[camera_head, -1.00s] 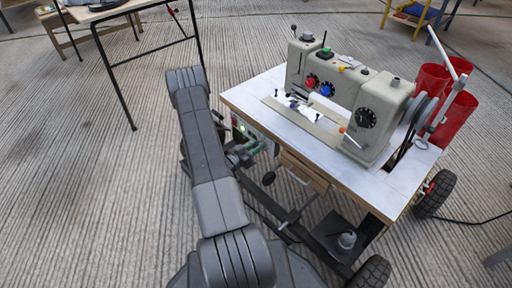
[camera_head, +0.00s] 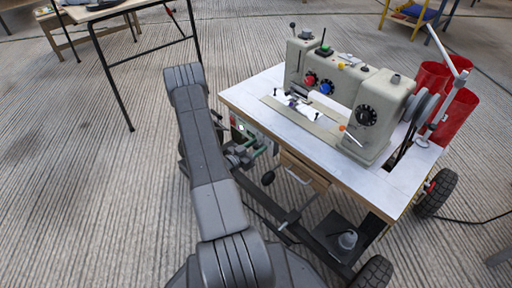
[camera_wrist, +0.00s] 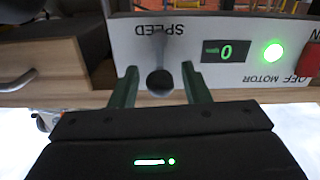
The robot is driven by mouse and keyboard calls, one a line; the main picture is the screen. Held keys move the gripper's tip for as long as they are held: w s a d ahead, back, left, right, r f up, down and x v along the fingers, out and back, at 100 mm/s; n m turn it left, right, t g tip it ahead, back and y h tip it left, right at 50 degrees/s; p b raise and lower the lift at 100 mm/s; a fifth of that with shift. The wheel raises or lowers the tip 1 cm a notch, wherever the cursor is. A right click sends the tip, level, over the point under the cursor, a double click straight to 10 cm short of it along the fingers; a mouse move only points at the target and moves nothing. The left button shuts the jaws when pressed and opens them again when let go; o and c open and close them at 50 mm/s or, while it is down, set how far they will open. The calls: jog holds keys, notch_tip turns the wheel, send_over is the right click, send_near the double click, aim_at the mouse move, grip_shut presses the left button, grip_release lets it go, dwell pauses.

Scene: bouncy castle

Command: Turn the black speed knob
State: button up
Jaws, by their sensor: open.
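The black speed knob (camera_wrist: 160,82) is round and shows in the wrist view below the upside-down word SPEED, on a pale control panel (camera_wrist: 225,25). My gripper (camera_wrist: 160,68) is open, with one green finger on each side of the knob. A gap shows between each finger and the knob, so they look apart. Whether the fingertips reach the panel, I cannot tell. In the head view my gripper (camera_head: 247,154) is at the left front edge of the sewing machine table, and the knob is hidden there.
The panel has a green "0" display (camera_wrist: 226,50), a lit green light (camera_wrist: 273,53) and a red switch (camera_wrist: 308,60). A wooden drawer (camera_wrist: 40,70) is beside it. The sewing machine (camera_head: 345,95) stands on the white table (camera_head: 385,185), with red bins (camera_head: 460,115) behind.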

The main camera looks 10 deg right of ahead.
jog(key=shift+s+a, duration=0.1)
jog(key=p+v, duration=0.3)
jog(key=v, duration=1)
jog(key=shift+a, duration=0.25)
jog(key=shift+s, duration=0.1)
jog(key=b+x, duration=0.3)
jog(key=x, duration=1)
jog(key=shift+d+f, duration=0.1)
jog(key=shift+d, duration=0.15)
jog(key=shift+w+d, duration=0.2)
jog(key=shift+w, duration=0.05)
jog(key=shift+a, duration=0.1)
